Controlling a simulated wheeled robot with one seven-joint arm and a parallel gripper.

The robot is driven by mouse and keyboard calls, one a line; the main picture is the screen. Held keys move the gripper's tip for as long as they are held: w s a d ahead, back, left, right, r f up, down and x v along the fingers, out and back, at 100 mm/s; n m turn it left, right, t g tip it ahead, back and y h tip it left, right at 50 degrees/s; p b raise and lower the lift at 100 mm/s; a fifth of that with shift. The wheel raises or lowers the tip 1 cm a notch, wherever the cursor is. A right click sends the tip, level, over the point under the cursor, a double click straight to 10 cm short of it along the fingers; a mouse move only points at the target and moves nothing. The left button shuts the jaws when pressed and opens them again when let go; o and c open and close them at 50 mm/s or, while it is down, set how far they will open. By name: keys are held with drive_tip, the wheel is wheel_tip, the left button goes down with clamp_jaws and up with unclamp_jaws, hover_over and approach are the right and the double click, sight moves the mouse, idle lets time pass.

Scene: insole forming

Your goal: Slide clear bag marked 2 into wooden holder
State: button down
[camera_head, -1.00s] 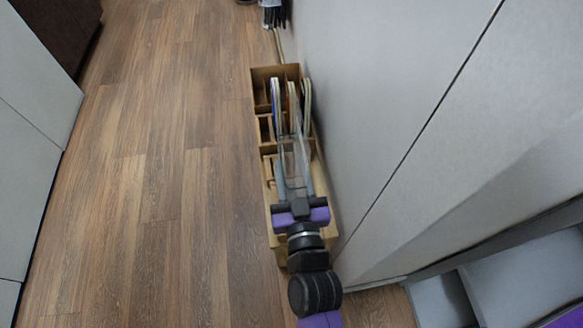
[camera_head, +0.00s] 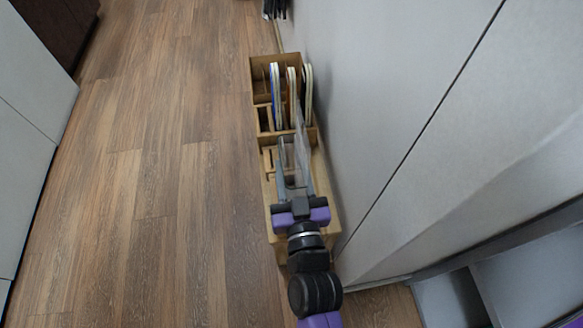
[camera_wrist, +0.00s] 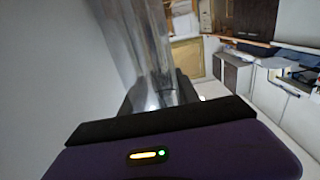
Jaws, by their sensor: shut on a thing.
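The wooden holder (camera_head: 262,150) is a long, light wood box with dividers, standing along the grey wall panel. Several thin upright items (camera_head: 277,95) stand in its far compartments. My gripper (camera_head: 298,182) is over the near part of the holder, shut on a thin clear bag (camera_head: 301,152) that points away toward the slots. The clear bag also shows in the wrist view (camera_wrist: 152,50), running up from the fingers. No mark on it can be read. Whether its far end is inside a slot or above it, I cannot tell.
The grey wall panel (camera_head: 400,90) rises close along the holder's right side. The wooden floor (camera_head: 160,180) to the left is clear. A grey open unit (camera_head: 510,275) is at the lower right. Dark items (camera_head: 275,8) hang or stand beyond the holder.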

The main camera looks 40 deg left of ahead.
drive_tip(key=c, duration=0.8)
unclamp_jaws()
drive_tip(key=v, duration=0.7)
drive_tip(key=shift+s+d+p, duration=0.25)
drive_tip(key=shift+d+p, duration=0.05)
